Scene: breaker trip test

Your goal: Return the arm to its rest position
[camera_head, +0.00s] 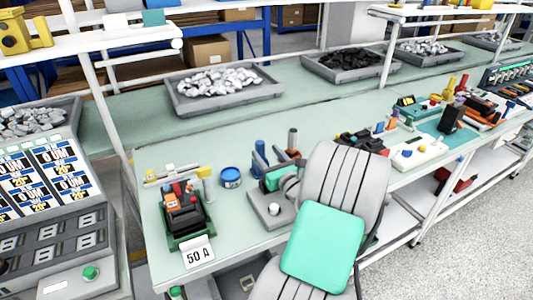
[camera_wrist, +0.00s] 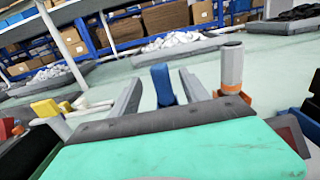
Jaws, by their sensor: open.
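My gripper (camera_wrist: 160,88) is open, with its two grey fingers apart in the wrist view. A blue upright post (camera_wrist: 161,84) shows between and beyond the fingers; I see no contact. In the head view the blue post (camera_head: 259,157) stands on the bench behind the green and grey end of my arm. My arm is reached out over the bench, and its grey and green links hide part of the bench front. A breaker fixture (camera_head: 186,215) with a "50 A" card (camera_head: 198,254) stands to the left of my gripper.
The pale green bench (camera_head: 150,235) carries a blue round tin (camera_head: 231,177) and a grey post with an orange base (camera_wrist: 232,70). Several tools and a white box (camera_head: 418,152) lie to the right. A panel with switches (camera_head: 60,215) stands at the left. The grey floor (camera_head: 480,230) is clear at right.

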